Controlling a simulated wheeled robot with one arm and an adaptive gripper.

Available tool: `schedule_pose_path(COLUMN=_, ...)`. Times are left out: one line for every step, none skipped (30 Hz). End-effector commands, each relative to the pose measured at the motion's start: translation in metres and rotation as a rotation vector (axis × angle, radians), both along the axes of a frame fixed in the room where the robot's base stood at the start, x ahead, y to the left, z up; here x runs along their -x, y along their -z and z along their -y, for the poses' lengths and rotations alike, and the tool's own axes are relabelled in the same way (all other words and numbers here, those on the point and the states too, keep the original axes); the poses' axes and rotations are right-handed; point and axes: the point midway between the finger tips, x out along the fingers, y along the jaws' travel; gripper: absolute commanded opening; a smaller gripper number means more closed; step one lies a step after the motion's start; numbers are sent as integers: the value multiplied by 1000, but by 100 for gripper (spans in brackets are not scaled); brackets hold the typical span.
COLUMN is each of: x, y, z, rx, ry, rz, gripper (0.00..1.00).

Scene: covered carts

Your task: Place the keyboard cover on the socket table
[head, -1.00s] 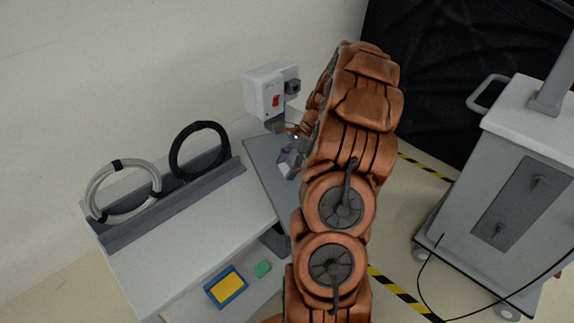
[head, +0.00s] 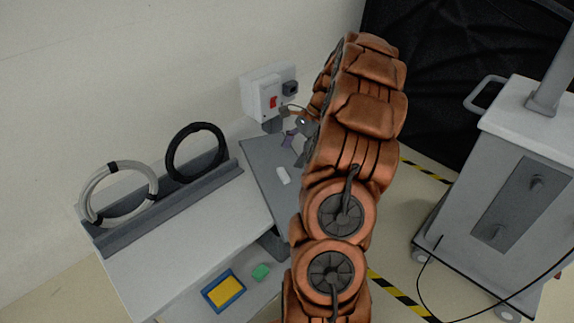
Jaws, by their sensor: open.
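A small white piece (head: 283,175) lies flat on the grey top of the socket table (head: 262,160), near its middle. It is the only thing in view that could be the keyboard cover, but it is too small to tell for sure. My gripper (head: 293,146) is open above the table's far right part, between the white piece and the socket box. It is apart from the white piece and looks empty. My copper-coloured arm hides the table's right side and part of the gripper.
On the left, a white bench (head: 190,237) bears a grey cable coil (head: 84,190) and a black one (head: 170,157). A yellow-blue sponge tray (head: 223,292) and green block (head: 260,272) lie below. A grey cart (head: 470,225) stands right.

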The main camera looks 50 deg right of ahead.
Motion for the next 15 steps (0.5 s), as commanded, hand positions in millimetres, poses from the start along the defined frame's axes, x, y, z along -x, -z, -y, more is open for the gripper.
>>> schedule_pose_path(x=0, y=-6, z=5, rx=6, ry=3, rz=4, gripper=87)
schedule_pose_path(x=1, y=-9, z=8, rx=7, ry=3, rz=5, gripper=87)
schedule_pose_path(x=2, y=-15, z=10, rx=5, ry=2, rz=4, gripper=87)
schedule_pose_path(x=4, y=-18, z=11, rx=4, ry=2, rz=4, gripper=87)
schedule_pose_path(x=4, y=-21, z=13, rx=3, ry=2, rz=2, gripper=87)
schedule_pose_path(x=5, y=-26, z=16, rx=4, ry=2, rz=3, gripper=87)
schedule_pose_path(x=6, y=-29, z=18, rx=5, ry=3, rz=4, gripper=87)
schedule_pose_path(x=6, y=-33, z=20, rx=5, ry=3, rz=4, gripper=87)
schedule_pose_path(x=8, y=-37, z=21, rx=4, ry=2, rz=3, gripper=87)
schedule_pose_path(x=9, y=-40, z=23, rx=4, ry=2, rz=3, gripper=87)
schedule_pose_path(x=9, y=-42, z=24, rx=3, ry=2, rz=2, gripper=87)
schedule_pose_path(x=10, y=-45, z=26, rx=4, ry=2, rz=3, gripper=87)
schedule_pose_path(x=10, y=-47, z=27, rx=3, ry=2, rz=4, gripper=87)
schedule_pose_path(x=11, y=-49, z=28, rx=2, ry=2, rz=3, gripper=87)
schedule_pose_path(x=11, y=-52, z=29, rx=2, ry=2, rz=3, gripper=87)
